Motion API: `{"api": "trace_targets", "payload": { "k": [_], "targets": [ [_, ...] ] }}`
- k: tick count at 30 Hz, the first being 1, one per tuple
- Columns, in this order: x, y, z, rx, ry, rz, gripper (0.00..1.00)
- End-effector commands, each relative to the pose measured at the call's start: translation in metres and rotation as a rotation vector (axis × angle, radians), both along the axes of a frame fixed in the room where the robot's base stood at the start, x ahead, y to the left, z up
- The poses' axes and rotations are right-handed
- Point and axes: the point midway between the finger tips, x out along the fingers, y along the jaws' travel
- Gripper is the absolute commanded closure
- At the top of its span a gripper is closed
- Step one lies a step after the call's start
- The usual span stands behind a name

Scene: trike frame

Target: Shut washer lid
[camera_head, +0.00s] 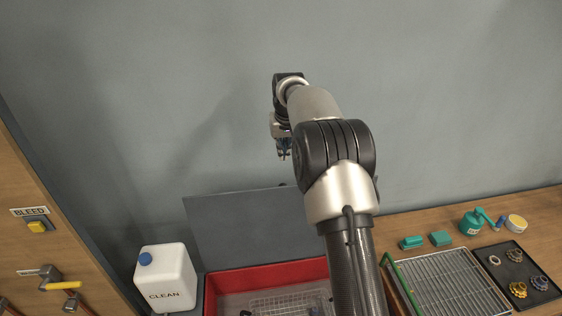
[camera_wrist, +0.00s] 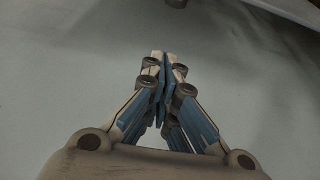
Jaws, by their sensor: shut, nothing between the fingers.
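The washer lid (camera_head: 235,232) is a dark grey panel standing raised at the back of the red washer (camera_head: 222,283). The washer is open at the top, and a wire basket (camera_head: 285,303) with small dark parts shows inside. My gripper (camera_head: 284,156) is above the lid's upper edge, apart from it in the picture; how far it is in depth I cannot tell. In the wrist view my gripper (camera_wrist: 163,68) has its fingers together with nothing between them. My arm hides the right part of the lid and washer.
A white CLEAN jug (camera_head: 166,280) with a blue cap stands left of the washer. A wire drying rack (camera_head: 447,285) and a black tray (camera_head: 505,262) of gears lie on the wooden bench at right. Valves and a BLEED button (camera_head: 37,226) are on the left panel.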

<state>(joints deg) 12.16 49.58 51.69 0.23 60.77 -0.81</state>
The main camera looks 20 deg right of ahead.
Motion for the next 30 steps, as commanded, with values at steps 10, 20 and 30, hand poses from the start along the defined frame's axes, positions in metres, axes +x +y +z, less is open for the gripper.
{"api": "trace_targets", "payload": {
  "k": [10, 20, 30],
  "targets": [
    [0.015, -0.003, -0.049, 0.001, 0.005, -0.001, 1.00],
    [0.028, -0.006, -0.096, 0.000, 0.001, 0.000, 1.00],
    [0.001, 0.000, -0.095, 0.001, 0.002, -0.001, 1.00]
  ]
}}
